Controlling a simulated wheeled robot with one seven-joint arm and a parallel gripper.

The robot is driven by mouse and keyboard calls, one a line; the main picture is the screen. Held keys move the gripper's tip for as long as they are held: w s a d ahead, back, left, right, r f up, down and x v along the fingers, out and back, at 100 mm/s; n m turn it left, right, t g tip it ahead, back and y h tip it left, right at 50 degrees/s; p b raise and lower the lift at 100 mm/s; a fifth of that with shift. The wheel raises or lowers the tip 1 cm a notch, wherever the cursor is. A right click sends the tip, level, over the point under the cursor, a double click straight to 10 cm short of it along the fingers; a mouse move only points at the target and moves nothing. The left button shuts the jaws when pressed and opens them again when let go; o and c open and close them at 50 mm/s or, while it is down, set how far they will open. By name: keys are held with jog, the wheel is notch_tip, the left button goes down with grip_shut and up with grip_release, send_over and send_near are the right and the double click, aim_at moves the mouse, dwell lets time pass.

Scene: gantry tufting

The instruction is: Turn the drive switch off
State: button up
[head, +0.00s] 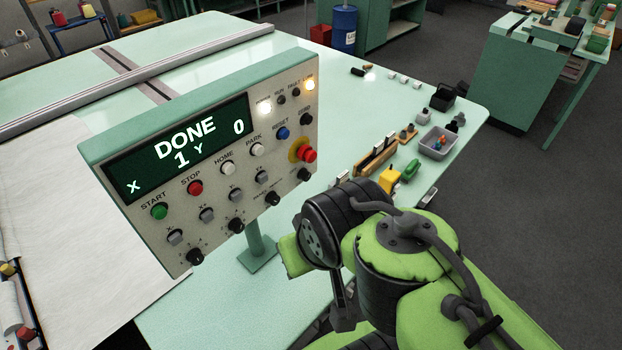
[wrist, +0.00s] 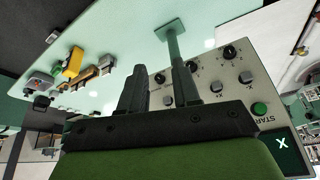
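The control panel (head: 215,175) stands tilted on a post, its display (head: 180,148) reading "DONE", X 1, Y 0. Black rotary knobs (head: 236,225) line its bottom edge, and another black knob (head: 307,118) is at upper right. Their labels are too small for me to tell which is the drive switch.
A red emergency button (head: 307,154) sticks out at the panel's right. The green table (head: 400,110) holds a grey bin (head: 438,141), a yellow tool (head: 390,179) and small parts. A gantry rail (head: 140,80) crosses the white cloth's far edge.

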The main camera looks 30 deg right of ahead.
jog(key=o, duration=0.4)
jog(key=w+d+f+m+g, duration=0.1)
jog(key=w+f, duration=0.1)
jog(key=f, duration=0.1)
jog(key=w+d+f+m+g+y, duration=0.1)
jog(key=w+f+m, duration=0.1)
jog(key=f, duration=0.1)
jog(key=w+d+f+m+g, duration=0.1)
jog(key=w+d+f, duration=0.1)
jog(key=f, duration=0.1)
jog(key=shift+w+m+y, duration=0.2)
jog(key=shift+m+y, duration=0.2)
jog(key=shift+o, duration=0.2)
jog(key=m+t+y+p, duration=0.1)
jog(key=m+t+y, duration=0.2)
jog(key=m+t, duration=1.65)
send_near(308, 177)
jog(key=w+r+m+g, duration=0.1)
jog(key=w, duration=0.1)
jog(key=w+a+r+m+g+p, duration=0.1)
jog(key=w, duration=0.2)
jog(key=w+r+m+g+p, duration=0.1)
jog(key=w+g, duration=0.1)
jog(key=shift+w+a+r+m, duration=0.15)
jog(key=shift+w+a+m, duration=0.1)
jog(key=shift+w, duration=0.1)
jog(key=c, duration=1)
